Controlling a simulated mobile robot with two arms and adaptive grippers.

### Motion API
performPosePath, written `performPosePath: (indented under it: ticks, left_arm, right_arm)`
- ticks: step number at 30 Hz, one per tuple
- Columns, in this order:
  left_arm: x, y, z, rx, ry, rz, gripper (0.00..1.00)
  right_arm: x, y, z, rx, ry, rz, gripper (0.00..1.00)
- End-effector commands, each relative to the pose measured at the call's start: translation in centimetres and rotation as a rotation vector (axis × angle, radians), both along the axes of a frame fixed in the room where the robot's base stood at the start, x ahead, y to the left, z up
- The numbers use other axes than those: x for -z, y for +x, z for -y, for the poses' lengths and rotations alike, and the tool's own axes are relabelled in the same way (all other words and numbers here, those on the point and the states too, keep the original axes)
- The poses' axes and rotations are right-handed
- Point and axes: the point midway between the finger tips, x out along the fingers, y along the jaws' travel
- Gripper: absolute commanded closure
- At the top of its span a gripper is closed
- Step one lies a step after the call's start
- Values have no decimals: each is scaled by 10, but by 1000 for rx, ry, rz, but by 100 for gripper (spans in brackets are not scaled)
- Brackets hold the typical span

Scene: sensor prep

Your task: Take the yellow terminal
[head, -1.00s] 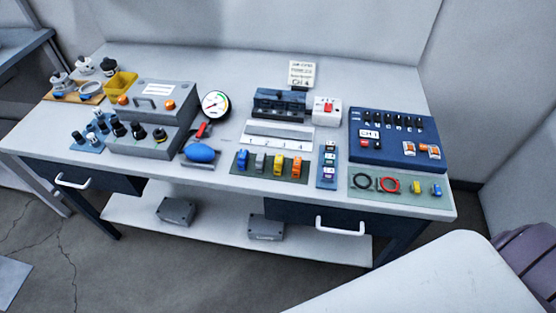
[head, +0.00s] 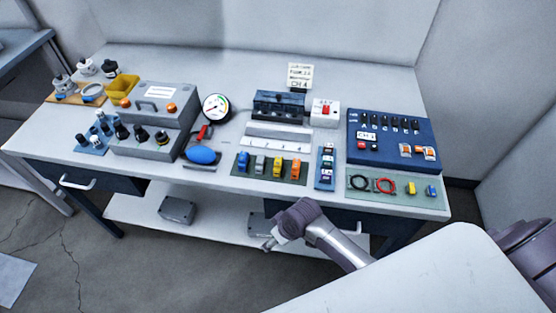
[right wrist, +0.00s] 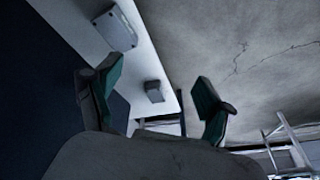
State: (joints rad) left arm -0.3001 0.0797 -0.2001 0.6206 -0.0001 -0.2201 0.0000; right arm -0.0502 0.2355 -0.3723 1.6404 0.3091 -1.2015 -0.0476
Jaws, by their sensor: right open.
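A yellow terminal (head: 277,167) stands on a dark green mat (head: 234,169) at the table's front middle, between a grey terminal (head: 260,164) and an orange one (head: 295,169). Another small yellow piece (head: 411,188) sits on a pale green mat (head: 395,197) at the front right, beside a blue piece (head: 430,190). My right gripper (head: 268,243) is in front of the table, below its top and apart from both yellow pieces. In the right wrist view its two fingers (right wrist: 158,78) are spread and empty. My left gripper is not in view.
A black cable loop (head: 358,183) and a red one (head: 385,186) lie left of the small yellow piece. A blue panel (head: 392,153) stands behind them. A drawer handle and the lower shelf (head: 222,220) with grey boxes (head: 178,209) are near my right gripper.

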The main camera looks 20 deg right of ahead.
Motion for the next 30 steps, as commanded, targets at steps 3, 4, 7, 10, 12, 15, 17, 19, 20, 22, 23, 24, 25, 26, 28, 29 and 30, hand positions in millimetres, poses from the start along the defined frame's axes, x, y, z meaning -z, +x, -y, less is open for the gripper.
performPosePath:
  ticks: [3,4,7,10,12,15,17,19,20,22,23,24,25,26,28,29,30]
  left_arm:
    - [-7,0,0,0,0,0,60]
    - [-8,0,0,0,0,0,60]
    - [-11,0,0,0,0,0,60]
    - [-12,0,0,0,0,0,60]
    - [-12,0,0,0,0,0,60]
    - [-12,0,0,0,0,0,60]
    - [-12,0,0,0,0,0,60]
    - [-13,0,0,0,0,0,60]
    - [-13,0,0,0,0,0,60]
    - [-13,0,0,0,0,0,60]
    - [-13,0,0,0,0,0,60]
    - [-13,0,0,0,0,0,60]
    - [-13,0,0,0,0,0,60]
    - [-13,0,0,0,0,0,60]
    - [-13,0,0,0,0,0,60]
    - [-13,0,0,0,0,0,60]
    - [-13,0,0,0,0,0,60]
  right_arm:
    - [-75,15,-21,-110,20,30,19]
    - [-93,17,-26,-145,21,34,19]
    - [-147,22,-40,-275,11,43,19]
    - [-177,27,-45,-379,-15,33,19]
    - [-191,35,-44,-438,-40,21,19]
    - [-209,55,-36,-510,-87,-6,19]
    - [-224,70,-26,-547,-123,-27,19]
    - [-244,85,-13,-583,-166,-58,19]
    - [-253,92,-6,-594,-186,-72,19]
    - [-274,104,10,-608,-222,-104,19]
    - [-282,109,16,-611,-234,-114,19]
    - [-293,114,25,-613,-248,-131,19]
    - [-300,117,30,-615,-257,-139,19]
    - [-306,119,34,-614,-263,-147,19]
    - [-317,123,42,-613,-274,-164,19]
    - [-320,124,45,-613,-276,-169,19]
    - [-322,125,47,-612,-279,-174,19]
